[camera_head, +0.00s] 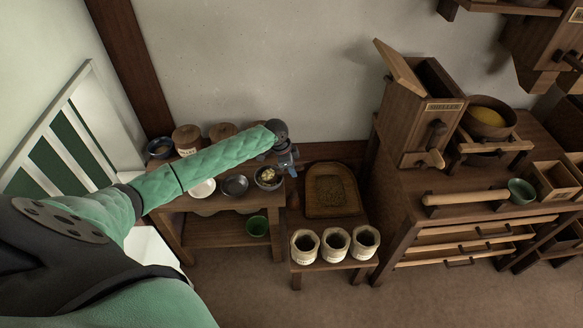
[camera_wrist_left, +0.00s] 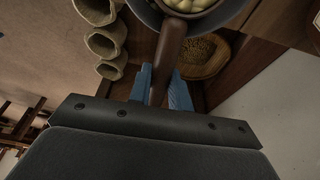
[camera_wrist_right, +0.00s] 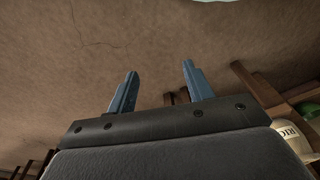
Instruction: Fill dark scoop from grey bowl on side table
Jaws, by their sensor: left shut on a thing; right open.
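My left gripper (camera_head: 287,160) is shut on the brown handle (camera_wrist_left: 168,55) of the scoop, at the right end of the side table (camera_head: 225,205). Beyond the handle, the left wrist view shows a dark grey round rim (camera_wrist_left: 150,14) with pale pieces inside. In the head view a dark round vessel (camera_head: 268,178) with pale yellow contents is just below left of the gripper. I cannot tell where the scoop's head ends and the grey bowl begins. My right gripper (camera_wrist_right: 158,88) is open and empty, away from the table.
A white bowl (camera_head: 202,188) and a dark bowl (camera_head: 235,185) stand left on the side table, with lidded jars behind. To the right are a grain tray (camera_head: 332,190), open sacks (camera_head: 336,244) and a wooden mill (camera_head: 420,110).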

